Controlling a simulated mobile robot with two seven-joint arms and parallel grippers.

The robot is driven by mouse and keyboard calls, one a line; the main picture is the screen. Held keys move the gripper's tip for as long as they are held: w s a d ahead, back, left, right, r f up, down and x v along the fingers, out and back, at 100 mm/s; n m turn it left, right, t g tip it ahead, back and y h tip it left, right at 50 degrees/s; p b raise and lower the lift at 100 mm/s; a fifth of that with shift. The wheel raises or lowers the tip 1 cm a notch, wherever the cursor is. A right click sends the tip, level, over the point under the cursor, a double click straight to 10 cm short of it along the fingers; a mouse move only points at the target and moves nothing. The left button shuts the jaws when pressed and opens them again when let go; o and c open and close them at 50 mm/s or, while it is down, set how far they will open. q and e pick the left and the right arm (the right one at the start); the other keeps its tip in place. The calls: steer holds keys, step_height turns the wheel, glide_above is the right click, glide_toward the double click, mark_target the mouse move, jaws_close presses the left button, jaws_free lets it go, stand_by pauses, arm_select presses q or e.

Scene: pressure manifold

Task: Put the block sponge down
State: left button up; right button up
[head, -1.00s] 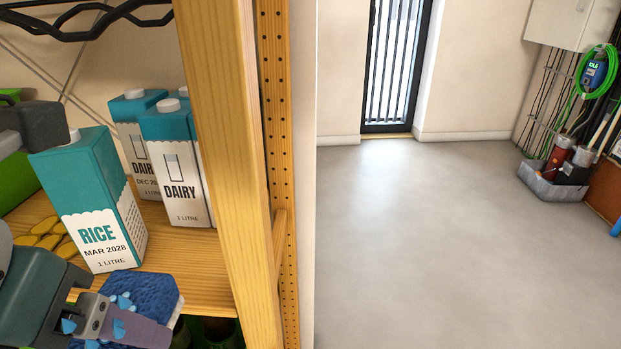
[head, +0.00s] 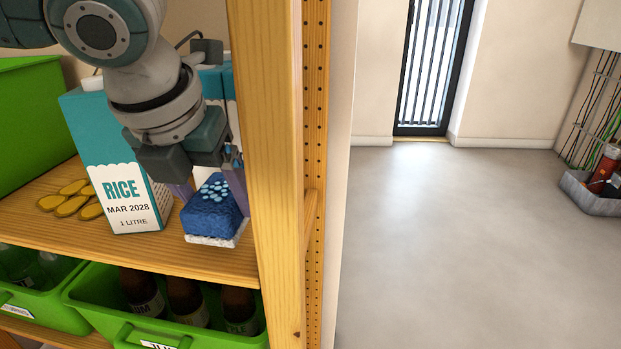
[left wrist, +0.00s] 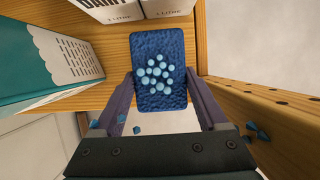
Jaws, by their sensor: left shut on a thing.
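The block sponge (head: 211,218) is blue with a whitish underside and a cluster of light blue dots on top. In the head view it is at the right end of the wooden shelf, beside the post. My left gripper (head: 210,190) reaches down from above and is shut on it. In the left wrist view the sponge (left wrist: 160,95) sits between the two purple fingers (left wrist: 162,82), partly beyond the shelf edge in that picture. I cannot tell whether its underside touches the shelf. My right gripper is not in view.
A teal and white RICE carton (head: 124,190) stands left of the sponge; more cartons (left wrist: 110,10) stand behind. Yellow round pieces (head: 70,195) lie on the shelf (head: 130,245). A wooden post (head: 265,150) is close on the right. Green crates with bottles (head: 95,305) are below.

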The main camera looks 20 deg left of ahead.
mark_target(212, 201)
arm_select(q)
step_height(212, 201, down, 2)
steer(key=shift+f+b, duration=0.15)
steer(key=shift+b, duration=0.15)
steer(key=shift+w+f, duration=0.1)
steer(key=shift+f, duration=0.2)
steer(key=shift+r, duration=0.15)
steer(key=o, duration=1.2)
steer(key=p+v, duration=0.2)
steer(key=v, duration=0.5)
steer(key=shift+r+p, duration=0.25)
steer(key=shift+p, duration=0.15)
